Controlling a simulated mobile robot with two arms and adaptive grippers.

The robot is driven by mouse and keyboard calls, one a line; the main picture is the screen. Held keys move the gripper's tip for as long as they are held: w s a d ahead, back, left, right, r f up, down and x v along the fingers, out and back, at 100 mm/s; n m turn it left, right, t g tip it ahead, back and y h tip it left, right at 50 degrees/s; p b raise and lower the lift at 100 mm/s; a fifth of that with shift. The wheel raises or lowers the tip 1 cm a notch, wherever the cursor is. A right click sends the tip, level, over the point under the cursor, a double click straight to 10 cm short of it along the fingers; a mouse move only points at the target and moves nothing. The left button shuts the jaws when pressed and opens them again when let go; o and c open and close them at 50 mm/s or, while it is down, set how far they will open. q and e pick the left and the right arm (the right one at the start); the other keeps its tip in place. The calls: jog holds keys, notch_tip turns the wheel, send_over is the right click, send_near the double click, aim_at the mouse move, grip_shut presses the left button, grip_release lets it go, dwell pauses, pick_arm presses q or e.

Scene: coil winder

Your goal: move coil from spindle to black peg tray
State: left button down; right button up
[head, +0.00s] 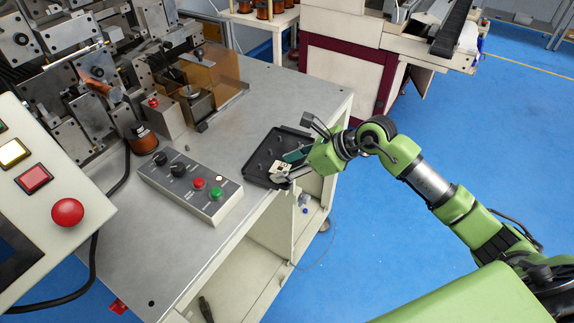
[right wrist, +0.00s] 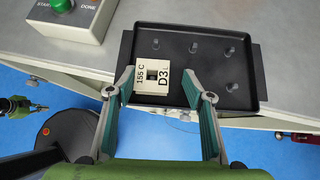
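The coil (right wrist: 143,85) is a pale square block marked "155 C" and "D3", with a dark square hole. It sits in the near left part of the black peg tray (right wrist: 200,104), and a peg seems to show in the hole. It also shows in the head view (head: 281,170). My right gripper (right wrist: 159,76) straddles it. The left fingertip is close to its side, and a dark gap shows at the right fingertip. The winder (head: 70,55) with its spindles is at upper left in the head view. A small green and black part, perhaps my left gripper (right wrist: 22,106), shows at left.
A control box (head: 190,184) with knobs and buttons stands beside the tray (head: 258,162). A cream panel (head: 45,205) with a red button fills the left foreground. Bare pegs (right wrist: 193,47) stand in the tray's back and right. The metal tabletop (head: 160,250) is clear in front.

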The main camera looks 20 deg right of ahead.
jog(key=v, duration=1.2)
dwell(0.4)
